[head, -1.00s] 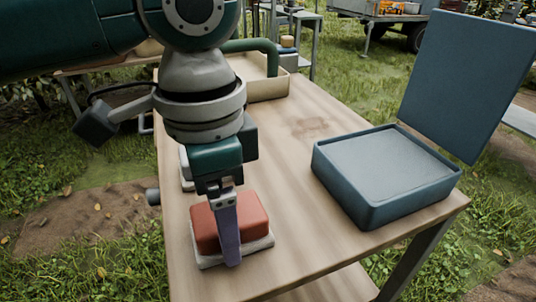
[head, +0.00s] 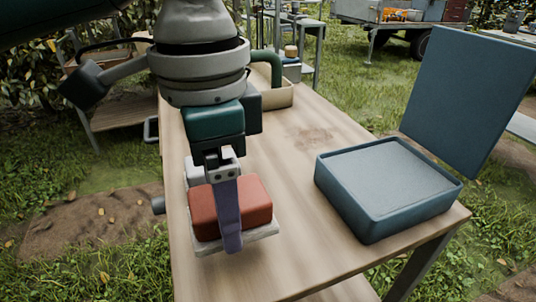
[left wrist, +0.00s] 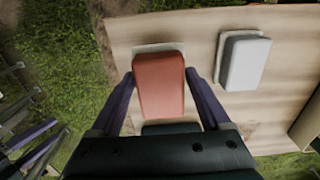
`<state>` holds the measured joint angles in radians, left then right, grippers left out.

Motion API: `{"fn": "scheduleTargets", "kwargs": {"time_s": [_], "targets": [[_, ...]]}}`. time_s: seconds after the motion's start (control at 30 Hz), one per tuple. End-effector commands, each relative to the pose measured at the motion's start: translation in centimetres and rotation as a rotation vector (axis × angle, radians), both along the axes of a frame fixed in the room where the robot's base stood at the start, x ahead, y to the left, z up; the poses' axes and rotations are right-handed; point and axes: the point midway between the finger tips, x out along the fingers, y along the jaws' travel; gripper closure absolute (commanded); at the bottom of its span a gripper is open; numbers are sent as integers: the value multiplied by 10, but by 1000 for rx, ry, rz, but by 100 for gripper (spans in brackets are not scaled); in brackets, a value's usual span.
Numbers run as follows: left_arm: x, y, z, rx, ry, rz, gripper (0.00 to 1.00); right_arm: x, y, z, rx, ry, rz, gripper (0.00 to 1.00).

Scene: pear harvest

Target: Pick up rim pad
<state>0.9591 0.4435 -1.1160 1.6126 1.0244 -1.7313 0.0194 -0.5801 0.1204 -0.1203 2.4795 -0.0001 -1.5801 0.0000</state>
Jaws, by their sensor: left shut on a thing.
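The rim pad is a red rounded block (head: 230,205) with a pale base plate (head: 262,233) under it. It is at the near left end of the wooden table. My left gripper (head: 229,225) points down and is shut on the red block, one finger showing on its near side. In the left wrist view the red block (left wrist: 160,85) sits between both purple fingers, with the pale plate's edge behind it. The gap to the table is hard to judge. My right gripper (left wrist: 42,148) shows only in the left wrist view, at lower left, its purple fingers apart and empty.
A blue case (head: 388,190) with a raised lid (head: 468,85) stands on the table's right side. A light grey pad (left wrist: 248,62) on a pale base lies beyond the red one. The middle of the table (head: 285,165) is clear.

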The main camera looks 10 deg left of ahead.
Motion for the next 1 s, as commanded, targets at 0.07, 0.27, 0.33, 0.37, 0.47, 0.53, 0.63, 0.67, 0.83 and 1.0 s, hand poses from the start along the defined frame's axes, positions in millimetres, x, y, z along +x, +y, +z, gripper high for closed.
{"fn": "scheduleTargets", "kwargs": {"time_s": [0.07, 0.27, 0.33, 0.37, 0.47, 0.53, 0.63, 0.67, 0.83, 1.0], "targets": [[1, 0, 29, -3, -7, -1, 77, 0, 0, 10, -1, 0, 1, 31], [1, -1, 89, -2, -5, -1, 77, 0, -1, 22, -2, 0, 1, 31], [1, -1, 107, -2, -5, -2, 77, 0, -1, 25, -2, 0, 1, 31], [1, -1, 114, -2, -5, -2, 77, 0, -1, 26, -2, 0, 1, 31], [1, 0, 133, 0, -4, 0, 77, 0, -1, 29, -3, 1, 1, 31], [1, 0, 144, 1, -3, 0, 77, 0, -1, 34, -2, 0, 1, 31], [0, 0, 152, 1, -1, -1, 77, 0, -1, 37, -2, 0, 1, 31], [0, 0, 153, 1, -1, 0, 77, 0, -1, 37, -2, 0, 1, 31], [0, 0, 154, 0, 0, 0, 77, 0, -1, 37, -2, 0, 1, 31], [0, 0, 154, 0, 0, 0, 22, 0, 0, 37, -1, 0, 1, 31]]}}
